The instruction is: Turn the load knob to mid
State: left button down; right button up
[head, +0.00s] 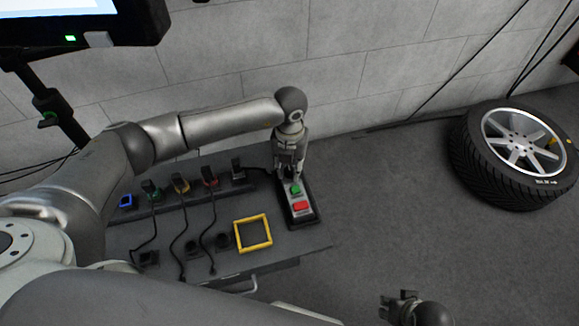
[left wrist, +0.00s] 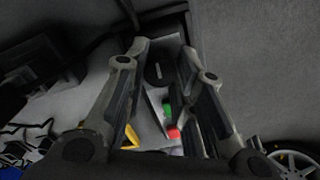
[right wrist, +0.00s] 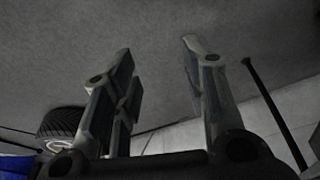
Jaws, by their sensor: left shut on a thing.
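The control box (head: 303,214) stands at the right end of the bench, with a green button (head: 295,189) and a red button (head: 301,206). My left gripper (head: 291,172) reaches down over the box's far end and hides the load knob in the head view. In the left wrist view the dark round load knob (left wrist: 158,73) with a pale mark lies between my left fingers (left wrist: 163,55), which are shut on it. The knob's exact setting is hard to read. My right gripper (head: 398,299) is low at the right, open and empty; its spread fingers (right wrist: 158,60) show in the right wrist view.
A yellow square frame (head: 253,233) lies on the bench (head: 300,241) left of the box. Several corded plugs, such as a red one (head: 209,176), stand in a dark strip. A wheel (head: 512,155) lies on the floor at right. The floor between is clear.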

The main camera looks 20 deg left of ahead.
aim_at(290, 169)
pick_arm(q)
jog(key=shift+m, duration=1.1)
jog(key=shift+m+b, duration=0.3)
jog(key=shift+m, duration=0.3)
pick_arm(e)
jog(key=shift+w+d+r, duration=0.1)
jog(key=shift+r, duration=1.5)
pick_arm(q)
jog(key=c, duration=1.5)
grip_release()
jog(key=shift+o, duration=0.2)
jog(key=shift+r, duration=0.15)
pick_arm(e)
jog(key=shift+s+f, duration=0.2)
jog(key=shift+f, duration=0.05)
pick_arm(q)
notch_tip(290, 169, up, 12)
pick_arm(e)
jog(key=shift+w+r, duration=0.1)
jog(key=shift+w, duration=0.05)
